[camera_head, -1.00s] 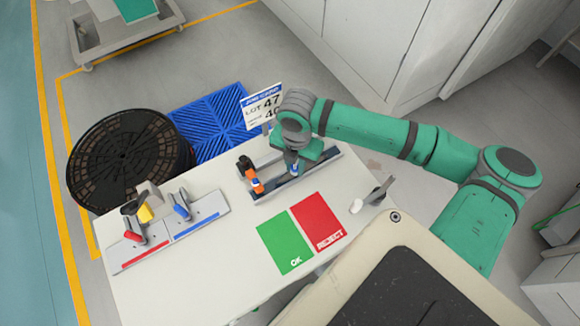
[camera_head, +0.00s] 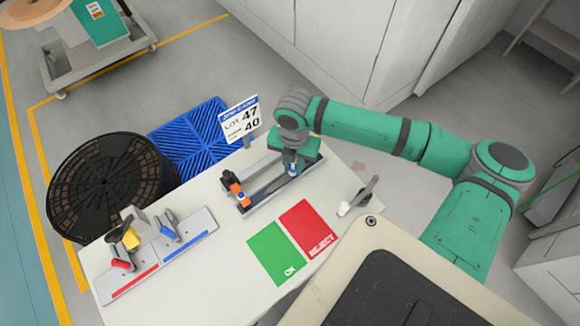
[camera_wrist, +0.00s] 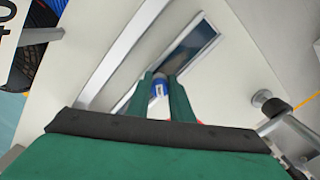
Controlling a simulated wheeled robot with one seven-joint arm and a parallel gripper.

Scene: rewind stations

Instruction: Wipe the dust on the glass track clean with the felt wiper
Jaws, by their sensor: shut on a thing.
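The glass track (camera_head: 266,192) is a long dark strip in a pale metal frame on the white table. In the wrist view its dark glass (camera_wrist: 190,48) runs past my fingertips toward the upper right. My gripper (camera_head: 292,167) is over the right half of the track, pointing down. In the wrist view my gripper (camera_wrist: 160,84) is shut on a small blue and white piece, apparently the felt wiper (camera_wrist: 159,90). Its lower end is hidden, so I cannot tell whether it touches the glass. I cannot make out dust.
An orange and black piece (camera_head: 236,190) stands at the track's left end. Green OK (camera_head: 272,252) and red REJECT (camera_head: 308,228) mats lie in front. A fixture with red and blue handles (camera_head: 160,254) is at left. A grey-handled tool (camera_head: 358,197) is at right. A lot sign (camera_head: 240,120) stands behind.

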